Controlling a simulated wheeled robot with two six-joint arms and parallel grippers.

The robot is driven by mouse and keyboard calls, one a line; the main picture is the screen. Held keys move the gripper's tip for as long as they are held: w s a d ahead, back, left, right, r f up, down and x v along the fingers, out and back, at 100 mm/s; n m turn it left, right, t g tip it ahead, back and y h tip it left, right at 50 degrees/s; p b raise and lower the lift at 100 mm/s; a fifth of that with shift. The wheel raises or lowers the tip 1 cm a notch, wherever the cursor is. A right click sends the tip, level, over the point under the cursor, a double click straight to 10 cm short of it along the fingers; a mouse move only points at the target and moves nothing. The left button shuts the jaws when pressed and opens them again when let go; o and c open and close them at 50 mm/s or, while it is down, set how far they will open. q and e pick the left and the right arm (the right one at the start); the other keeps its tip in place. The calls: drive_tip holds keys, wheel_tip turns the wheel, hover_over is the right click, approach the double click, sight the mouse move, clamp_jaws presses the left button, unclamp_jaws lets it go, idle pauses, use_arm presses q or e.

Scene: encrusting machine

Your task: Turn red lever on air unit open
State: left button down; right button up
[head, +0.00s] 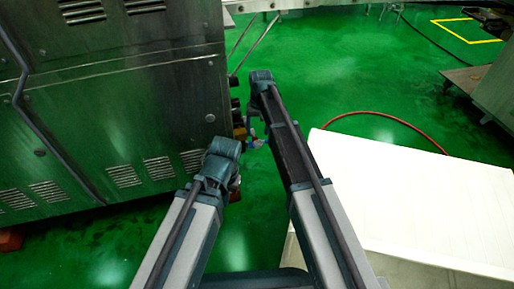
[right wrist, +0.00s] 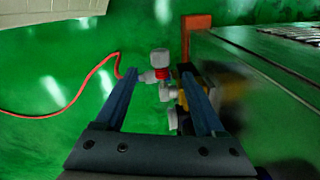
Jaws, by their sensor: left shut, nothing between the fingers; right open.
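The air unit (right wrist: 172,92) shows in the right wrist view as grey fittings beside a yellow and dark body at the machine's corner. A small red part (right wrist: 162,73), which looks like the lever, sits below the top grey fitting, with a bit of blue near it. My right gripper (right wrist: 160,73) is open, its two fingers pointing at the fittings, which appear between them. I cannot tell whether they touch. In the head view the air unit (head: 256,143) is small and partly hidden by my arms. My left gripper (head: 236,183) is shut and empty, mostly hidden by its wrist.
The large steel machine (head: 120,110) fills the left of the head view. A white-topped box (head: 420,205) stands at the right. A red hose (head: 385,115) curves over the green floor behind it. An orange post (right wrist: 197,22) stands near the machine edge.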

sight(257, 141)
wheel_tip(257, 141, down, 7)
drive_tip(key=b, duration=0.5)
drive_tip(key=shift+a+b, duration=0.15)
drive_tip(key=shift+b, duration=0.25)
clamp_jaws()
drive_tip(key=shift+w+r, duration=0.1)
idle(0.8)
